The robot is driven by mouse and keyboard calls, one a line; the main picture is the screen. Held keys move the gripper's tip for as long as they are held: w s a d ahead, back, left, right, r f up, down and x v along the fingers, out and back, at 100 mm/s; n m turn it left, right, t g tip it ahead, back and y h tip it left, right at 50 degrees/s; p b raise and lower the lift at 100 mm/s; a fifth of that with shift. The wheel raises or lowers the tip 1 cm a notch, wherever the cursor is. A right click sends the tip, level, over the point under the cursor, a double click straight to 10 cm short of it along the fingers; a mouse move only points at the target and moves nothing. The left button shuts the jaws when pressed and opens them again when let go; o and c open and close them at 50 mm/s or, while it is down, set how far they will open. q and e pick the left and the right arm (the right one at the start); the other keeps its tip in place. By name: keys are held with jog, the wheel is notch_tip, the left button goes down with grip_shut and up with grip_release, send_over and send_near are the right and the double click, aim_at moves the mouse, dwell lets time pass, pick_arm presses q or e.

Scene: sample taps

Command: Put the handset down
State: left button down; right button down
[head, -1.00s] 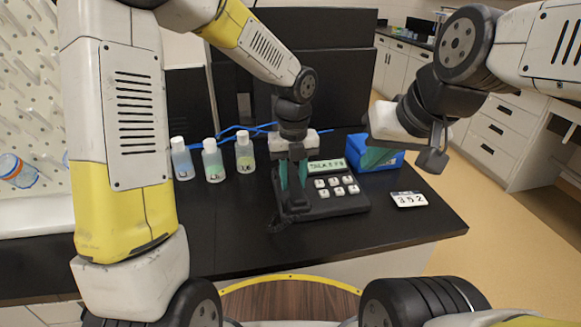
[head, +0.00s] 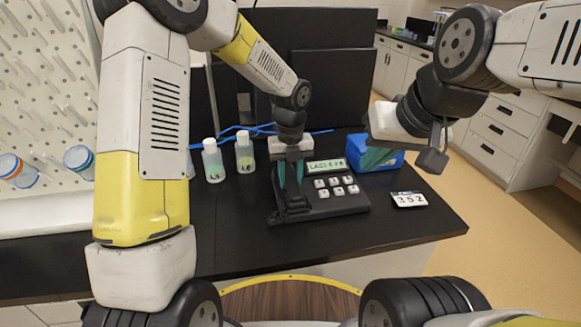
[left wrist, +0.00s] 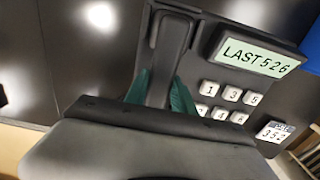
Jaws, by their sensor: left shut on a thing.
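The black desk phone (head: 335,205) stands on the dark bench, with white keys and a display reading "LAST 526" in the left wrist view (left wrist: 253,56). The black handset (left wrist: 171,50) lies along the left side of the phone, apparently in its cradle. My left gripper (head: 291,177) points down over the handset, its green fingers on either side of it and shut on it. The gripper hides part of the handset. My right gripper (head: 378,157) hangs at the right in front of a blue box; its finger gap is not clear.
A card reading "352" (head: 408,199) lies right of the phone. The blue box (head: 390,160) stands behind it. Capped bottles (head: 213,162) and a blue rack or tubing stand left and behind. The bench front left of the phone is clear.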

aim_at(290, 177)
pick_arm(q)
jog(key=c, duration=1.1)
grip_release()
jog(key=shift+o, duration=0.2)
notch_tip(290, 177, up, 12)
jog(key=s+a+r+n+t, duration=0.2)
jog(key=s+a+r+n, duration=0.3)
jog(key=n, duration=0.3)
jog(key=s+a+r+n+t+h, duration=0.1)
jog(key=s+a+n, duration=0.3)
jog(key=s+n, duration=0.4)
jog(key=s+a+r+n+t+h, duration=0.1)
jog(key=s+a+n, duration=0.4)
jog(key=n, duration=1.2)
jog(key=shift+s+r+t, duration=0.65)
jog(key=shift+s+t, duration=0.45)
jog(key=shift+s, duration=0.5)
jog(key=shift+a, duration=0.1)
